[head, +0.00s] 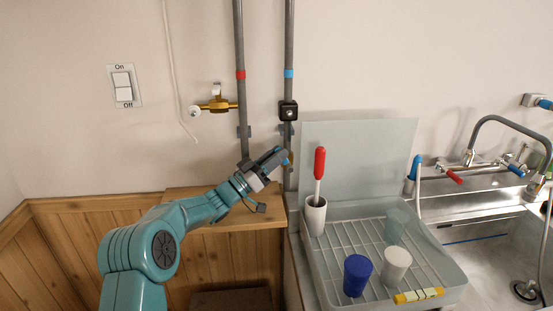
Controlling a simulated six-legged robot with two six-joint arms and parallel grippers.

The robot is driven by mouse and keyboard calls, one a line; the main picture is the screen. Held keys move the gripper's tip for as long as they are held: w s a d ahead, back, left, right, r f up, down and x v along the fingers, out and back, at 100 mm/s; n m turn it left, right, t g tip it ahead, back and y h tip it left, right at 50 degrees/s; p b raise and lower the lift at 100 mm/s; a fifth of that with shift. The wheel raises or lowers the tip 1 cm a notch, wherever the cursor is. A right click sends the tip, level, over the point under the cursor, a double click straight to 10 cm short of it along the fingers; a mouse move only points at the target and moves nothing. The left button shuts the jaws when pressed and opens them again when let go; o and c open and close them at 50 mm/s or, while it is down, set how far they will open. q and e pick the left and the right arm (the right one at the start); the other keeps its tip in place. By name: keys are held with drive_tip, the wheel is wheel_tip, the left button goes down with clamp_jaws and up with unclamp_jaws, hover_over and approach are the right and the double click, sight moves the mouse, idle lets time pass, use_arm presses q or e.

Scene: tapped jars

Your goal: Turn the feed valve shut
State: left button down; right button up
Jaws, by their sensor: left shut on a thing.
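My left gripper (278,160) is in front of the lower part of the right-hand grey pipe (289,100), which has a blue band. It is shut on a small blue valve handle (286,161), and its jaws hide most of it. A bit of brass valve body shows just beside the jaws at the pipe. I take this for the feed valve; how far its handle is turned is hidden. My right gripper is not in view.
A brass tap (217,105) joins the red-banded pipe (240,50). A wooden ledge (205,190) lies below my gripper. Right of it stand a white holder (315,216) with a red-handled tool and a dish rack (440,270) with cups.

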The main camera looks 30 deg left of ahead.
use_arm(q)
drive_tip(key=c, duration=1.1)
unclamp_jaws()
drive_tip(key=shift+s, duration=0.1)
drive_tip(key=s+a+b, duration=0.2)
drive_tip(key=s+a, duration=0.4)
drive_tip(key=s, duration=0.5)
drive_tip(key=shift+s+f+b, duration=0.2)
drive_tip(key=shift+s+b, duration=0.15)
drive_tip(key=shift+s, duration=0.05)
drive_tip(key=shift+a, duration=0.1)
